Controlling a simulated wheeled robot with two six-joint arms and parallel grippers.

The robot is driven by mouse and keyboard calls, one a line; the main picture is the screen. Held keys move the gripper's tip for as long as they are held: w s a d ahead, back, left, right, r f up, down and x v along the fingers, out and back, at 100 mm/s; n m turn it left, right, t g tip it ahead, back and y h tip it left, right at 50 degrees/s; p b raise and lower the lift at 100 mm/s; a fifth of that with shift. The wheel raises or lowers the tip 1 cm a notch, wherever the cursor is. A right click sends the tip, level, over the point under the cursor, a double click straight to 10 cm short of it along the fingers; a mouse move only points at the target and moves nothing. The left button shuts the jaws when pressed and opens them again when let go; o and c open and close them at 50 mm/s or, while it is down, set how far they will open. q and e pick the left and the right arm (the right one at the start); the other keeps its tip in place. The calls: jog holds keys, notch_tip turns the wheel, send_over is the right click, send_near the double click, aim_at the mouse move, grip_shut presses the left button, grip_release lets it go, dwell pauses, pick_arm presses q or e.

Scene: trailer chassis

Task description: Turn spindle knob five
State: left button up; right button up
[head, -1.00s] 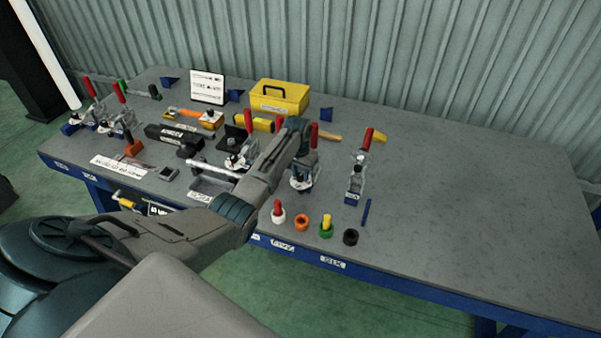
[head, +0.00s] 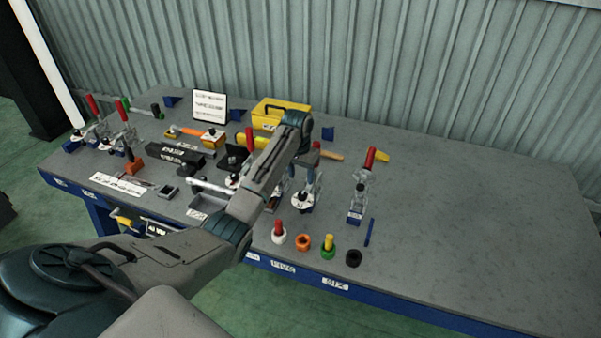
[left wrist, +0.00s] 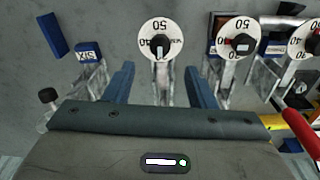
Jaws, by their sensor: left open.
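In the left wrist view a white round dial knob (left wrist: 160,40) with dark numbers and a black hub sits ahead of my left gripper (left wrist: 160,70), in line with the gap between its fingers. The gripper is open and empty; a clear bracket stands between the blue fingers. I cannot tell whether a finger touches it. The neighbouring block (left wrist: 88,52), to the left, reads SIX upside down. In the head view the same white dial (head: 302,199) is low on a clamp, under my left wrist. My right gripper is not in view.
Another dial (left wrist: 238,38) stands right of the fingers, and a red handle (left wrist: 303,128) is close at the right. In the head view, small coloured fittings (head: 303,242) line the bench front. The right half of the bench (head: 480,210) is clear.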

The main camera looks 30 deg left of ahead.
pick_arm(q)
jog(key=shift+r+b, duration=0.3)
jog(key=shift+r, duration=1.05)
